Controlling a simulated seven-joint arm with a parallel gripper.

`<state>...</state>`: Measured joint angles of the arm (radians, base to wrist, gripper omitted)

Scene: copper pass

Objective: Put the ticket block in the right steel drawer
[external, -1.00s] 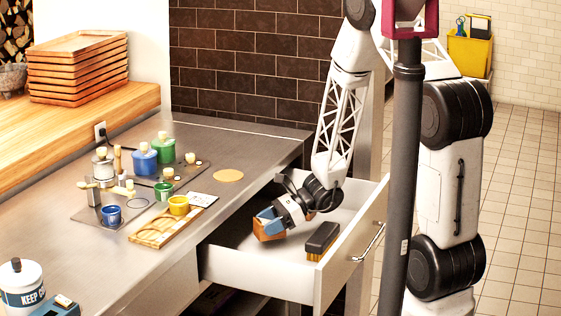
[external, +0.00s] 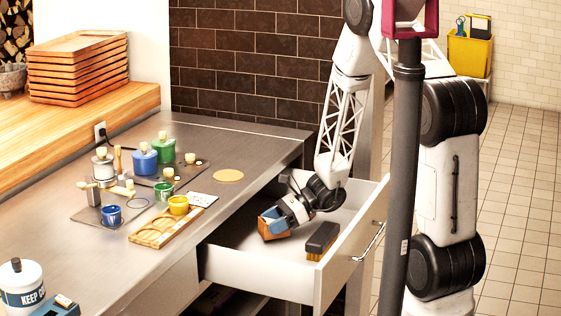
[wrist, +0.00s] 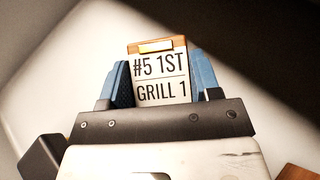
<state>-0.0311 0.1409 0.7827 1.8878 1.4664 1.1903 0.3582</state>
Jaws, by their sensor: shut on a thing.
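The ticket block (wrist: 160,72) is a wooden block with a white label reading "#5 1ST GRILL 1" and a brass-coloured strip at its top. In the wrist view it sits between the two blue fingers of my gripper (wrist: 161,85), which is shut on it. In the external view my gripper (external: 272,221) is tilted down inside the open steel drawer (external: 245,268), toward its left inner part. The brown block (external: 265,229) shows at the fingertips. I cannot tell whether it touches the drawer floor.
A dark-topped brush (external: 322,241) lies in the drawer to the right of my gripper; its brown edge shows in the wrist view. The drawer front (external: 350,254) and walls surround my gripper. The steel counter (external: 60,220) with pots and a wooden tray (external: 165,228) stands at left.

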